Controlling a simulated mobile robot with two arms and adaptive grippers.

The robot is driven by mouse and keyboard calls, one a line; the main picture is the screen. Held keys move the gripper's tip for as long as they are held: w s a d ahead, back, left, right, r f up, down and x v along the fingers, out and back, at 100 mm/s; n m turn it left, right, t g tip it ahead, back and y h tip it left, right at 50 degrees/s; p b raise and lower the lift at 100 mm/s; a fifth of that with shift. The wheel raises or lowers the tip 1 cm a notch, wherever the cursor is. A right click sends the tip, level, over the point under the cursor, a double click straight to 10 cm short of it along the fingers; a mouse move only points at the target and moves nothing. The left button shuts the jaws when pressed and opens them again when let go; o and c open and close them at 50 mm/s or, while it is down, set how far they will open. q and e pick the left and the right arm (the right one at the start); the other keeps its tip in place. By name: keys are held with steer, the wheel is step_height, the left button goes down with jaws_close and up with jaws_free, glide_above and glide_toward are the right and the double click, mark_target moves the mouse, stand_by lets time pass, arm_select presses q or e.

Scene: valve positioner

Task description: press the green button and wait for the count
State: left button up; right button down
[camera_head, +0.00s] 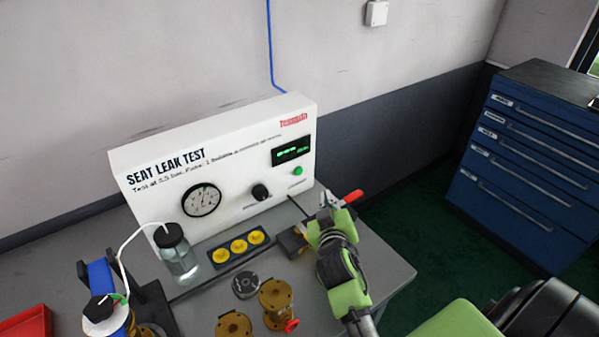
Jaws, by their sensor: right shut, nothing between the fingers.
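The green button (298,171) is on the right part of the white SEAT LEAK TEST panel (225,170), just below a small dark display (291,151) with green digits too small to read. My right gripper (325,198) is shut and empty, below and to the right of the button and apart from it in the picture. The button is fully visible. My left gripper is not in view.
A round gauge (202,200) and black knob (260,192) are on the panel. A red handle (352,196) shows beside my right gripper. A blue cabinet (520,165) stands right.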

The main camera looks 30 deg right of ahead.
mark_target(299, 171)
steer(key=w+b, duration=0.2)
steer(key=w, duration=0.6)
steer(key=shift+w+a+b, duration=0.35)
steer(key=shift+w+b, duration=0.05)
stand_by(0.8)
stand_by(0.3)
steer(key=shift+w, duration=0.4)
steer(key=shift+w, duration=0.4)
stand_by(0.6)
steer(key=shift+s, duration=0.85)
steer(key=shift+p, duration=0.3)
